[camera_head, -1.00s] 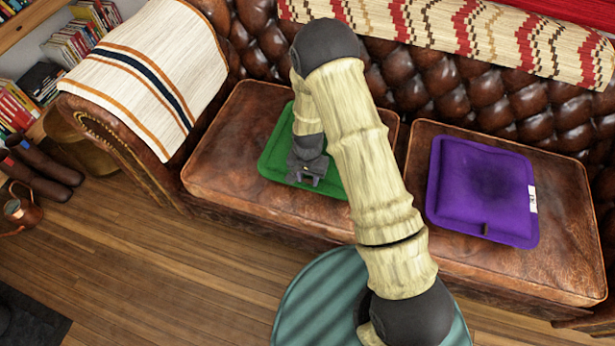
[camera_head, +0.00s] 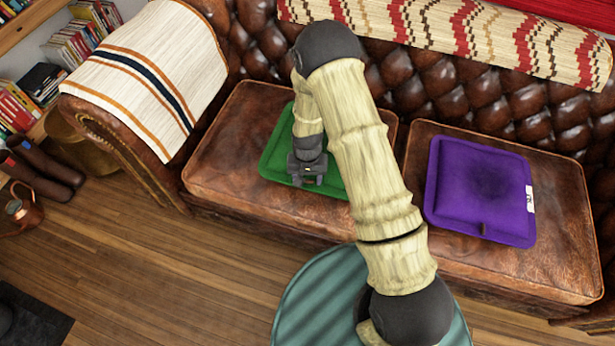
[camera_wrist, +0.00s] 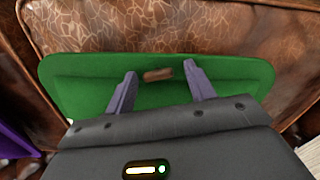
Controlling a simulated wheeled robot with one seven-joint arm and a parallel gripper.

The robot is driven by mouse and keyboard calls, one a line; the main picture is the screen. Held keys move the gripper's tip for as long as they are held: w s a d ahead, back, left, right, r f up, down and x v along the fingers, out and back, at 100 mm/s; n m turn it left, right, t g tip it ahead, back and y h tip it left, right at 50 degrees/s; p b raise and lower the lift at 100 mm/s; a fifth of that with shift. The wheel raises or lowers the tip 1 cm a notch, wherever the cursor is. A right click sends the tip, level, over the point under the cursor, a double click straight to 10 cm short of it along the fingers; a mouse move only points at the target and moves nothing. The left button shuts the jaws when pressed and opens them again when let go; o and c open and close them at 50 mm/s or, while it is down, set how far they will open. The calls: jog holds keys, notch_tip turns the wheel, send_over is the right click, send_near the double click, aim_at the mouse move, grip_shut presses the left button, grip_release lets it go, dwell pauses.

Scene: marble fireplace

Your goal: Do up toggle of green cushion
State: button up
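The green cushion (camera_head: 279,153) lies flat on the left seat of the brown leather sofa, partly hidden by my arm in the head view. It also fills the middle of the wrist view (camera_wrist: 80,92). A small brown toggle (camera_wrist: 158,75) sits near the cushion's edge in the wrist view. My gripper (camera_wrist: 160,70) is open above the cushion, its two grey fingers on either side of the toggle. I cannot tell whether the fingers touch the cushion. In the head view my gripper (camera_head: 308,178) hides the toggle.
A purple cushion (camera_head: 480,190) with a white tag lies on the right seat. A striped blanket (camera_head: 150,75) covers the left armrest. A round teal surface (camera_head: 310,305) stands in front of the sofa. A copper can (camera_head: 22,212) and boots are at left.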

aim_at(307, 180)
notch_tip(307, 180, up, 18)
jog(key=p, duration=0.3)
jog(key=shift+f, duration=0.25)
jog(key=shift+c, duration=0.5)
